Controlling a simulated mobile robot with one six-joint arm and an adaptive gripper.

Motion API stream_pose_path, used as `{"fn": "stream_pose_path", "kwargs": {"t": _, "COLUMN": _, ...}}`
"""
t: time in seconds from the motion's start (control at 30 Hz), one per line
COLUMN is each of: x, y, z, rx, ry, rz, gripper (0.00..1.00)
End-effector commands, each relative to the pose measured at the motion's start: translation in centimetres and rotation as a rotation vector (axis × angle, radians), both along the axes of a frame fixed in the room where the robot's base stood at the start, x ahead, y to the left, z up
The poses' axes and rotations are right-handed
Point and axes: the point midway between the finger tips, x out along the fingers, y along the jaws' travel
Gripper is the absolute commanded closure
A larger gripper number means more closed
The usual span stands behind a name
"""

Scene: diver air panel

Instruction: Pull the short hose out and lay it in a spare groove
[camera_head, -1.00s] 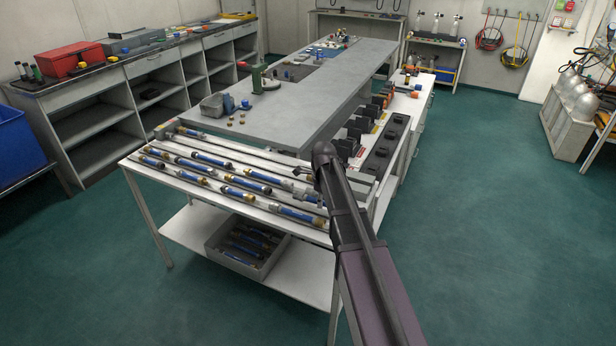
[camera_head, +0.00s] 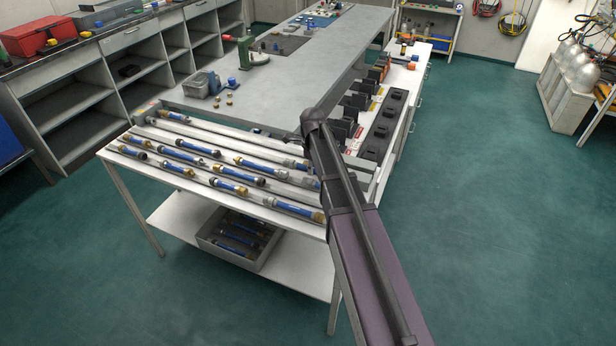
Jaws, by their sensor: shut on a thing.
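Several blue hoses with brass, grey or black end fittings lie in the parallel grooves of a pale rack (camera_head: 190,130) on the near table. One hose (camera_head: 298,209) lies in the front groove at the right, and another (camera_head: 237,188) lies to its left. My gripper (camera_head: 292,138) is small and dark at the end of my arm, above the back right part of the rack. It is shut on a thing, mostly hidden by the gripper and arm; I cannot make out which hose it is. Bare groove stretches show between the hoses, mainly toward the back.
A grey bench (camera_head: 240,105) stands behind the rack, with a grey bin (camera_head: 200,85) and a green stand (camera_head: 247,55). Black holders (camera_head: 385,130) line the right side. A crate of hoses (camera_head: 235,262) sits on the lower shelf. Floor at right is clear.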

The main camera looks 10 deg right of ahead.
Motion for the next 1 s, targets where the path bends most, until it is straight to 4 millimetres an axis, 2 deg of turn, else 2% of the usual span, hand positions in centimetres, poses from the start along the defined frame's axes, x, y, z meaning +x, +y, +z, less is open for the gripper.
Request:
{"fn": "stream_pose_path", "kwargs": {"t": 0.37, "x": -0.5, "y": 0.2, "z": 0.1, "rx": 0.000, "ry": 0.000, "rz": -0.001, "gripper": 1.00}}
{"fn": "stream_pose_path", "kwargs": {"t": 0.8, "x": -5.9, "y": 2.2, "z": 1.4, "rx": 0.000, "ry": 0.000, "rz": -0.030, "gripper": 1.00}}
{"fn": "stream_pose_path", "kwargs": {"t": 1.0, "x": -6.8, "y": 2.7, "z": 1.6, "rx": 0.000, "ry": 0.000, "rz": -0.038, "gripper": 1.00}}
